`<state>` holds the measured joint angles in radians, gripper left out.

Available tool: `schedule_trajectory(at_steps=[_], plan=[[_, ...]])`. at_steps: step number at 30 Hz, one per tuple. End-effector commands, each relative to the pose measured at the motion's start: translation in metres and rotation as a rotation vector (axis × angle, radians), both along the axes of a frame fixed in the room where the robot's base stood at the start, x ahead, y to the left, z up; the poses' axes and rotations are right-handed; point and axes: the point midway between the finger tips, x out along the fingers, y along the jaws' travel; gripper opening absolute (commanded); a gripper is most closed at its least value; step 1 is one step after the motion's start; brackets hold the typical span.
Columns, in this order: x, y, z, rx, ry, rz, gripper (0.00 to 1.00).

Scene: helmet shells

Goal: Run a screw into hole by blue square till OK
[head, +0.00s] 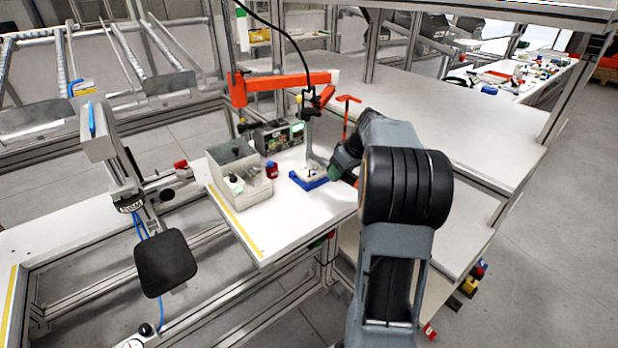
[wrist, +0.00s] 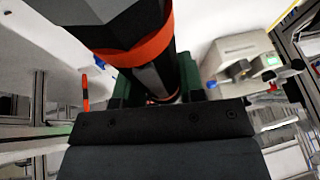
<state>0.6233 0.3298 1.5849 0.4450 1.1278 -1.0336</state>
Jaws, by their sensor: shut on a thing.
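My gripper (head: 334,172) is at the right side of the blue fixture (head: 308,184) on the white bench. In the wrist view its green fingers (wrist: 158,92) are shut around a dark faceted tool with an orange band (wrist: 132,48), which looks like a screwdriver. The tool's tip is hidden. A white part (head: 309,173) with small dark details sits in the fixture. The hole, the blue square and any screw are too small to make out. A grey box with a small display (head: 278,137) stands behind; no OK reading is legible.
A grey-beige device (head: 238,168) stands left of the fixture, with a small red-and-blue item (head: 271,170) between. An orange arm (head: 285,82) with a black cable reaches over the bench. A red T-shaped handle (head: 347,112) rises behind my gripper. The bench front (head: 275,235) is clear.

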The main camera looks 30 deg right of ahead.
Motion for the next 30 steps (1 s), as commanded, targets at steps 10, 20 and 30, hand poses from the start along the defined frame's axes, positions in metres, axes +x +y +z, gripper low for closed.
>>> schedule_trajectory(at_steps=[10, 20, 30], plan=[[-0.001, 0.000, 0.025, 0.002, 0.006, 0.001, 0.00], [-0.001, 0.000, 0.056, 0.002, 0.005, 0.001, 0.00], [0.000, 0.000, 0.058, 0.001, 0.003, 0.000, 0.00]])
